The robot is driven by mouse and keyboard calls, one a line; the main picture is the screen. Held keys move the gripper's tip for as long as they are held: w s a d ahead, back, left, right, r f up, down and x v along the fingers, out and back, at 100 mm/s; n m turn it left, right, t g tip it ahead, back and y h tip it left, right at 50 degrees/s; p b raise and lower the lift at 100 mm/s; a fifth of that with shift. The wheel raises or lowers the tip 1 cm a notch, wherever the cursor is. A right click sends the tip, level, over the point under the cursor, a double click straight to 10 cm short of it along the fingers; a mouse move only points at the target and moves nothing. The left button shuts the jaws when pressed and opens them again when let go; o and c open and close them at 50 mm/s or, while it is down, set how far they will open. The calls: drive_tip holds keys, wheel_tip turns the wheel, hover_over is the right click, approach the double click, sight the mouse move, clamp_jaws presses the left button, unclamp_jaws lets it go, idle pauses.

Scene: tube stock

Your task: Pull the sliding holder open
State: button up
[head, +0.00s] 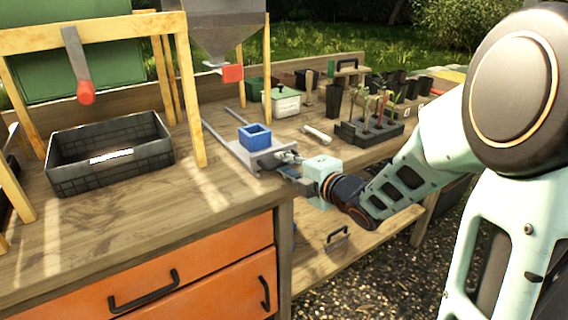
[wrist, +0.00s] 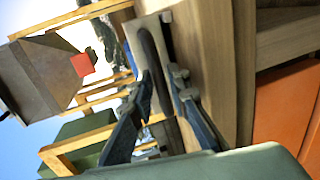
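The sliding holder is a grey plate (head: 268,155) on two thin metal rails at the bench's front edge, with a blue square cup (head: 255,136) standing on it. In the wrist view a dark rounded bar (wrist: 153,58), which looks like the holder's handle, runs between my fingertips. My gripper (head: 287,161) is at the plate's front right edge. Its two fingers stand apart in the wrist view (wrist: 163,78), one on each side of the bar. The fingers look open; any contact with the bar is hard to make out.
A metal hopper (head: 222,28) with a red outlet hangs above the rails on a wooden frame. A black crate (head: 110,155) stands to the left. A white tube (head: 318,134) and a dark plant tray (head: 370,138) lie to the right. Orange drawers (head: 190,275) are below the bench edge.

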drive_tip(key=v, duration=1.1)
drive_tip(key=shift+s+r, duration=0.15)
drive_tip(key=shift+s, duration=0.05)
drive_tip(key=shift+d, duration=0.15)
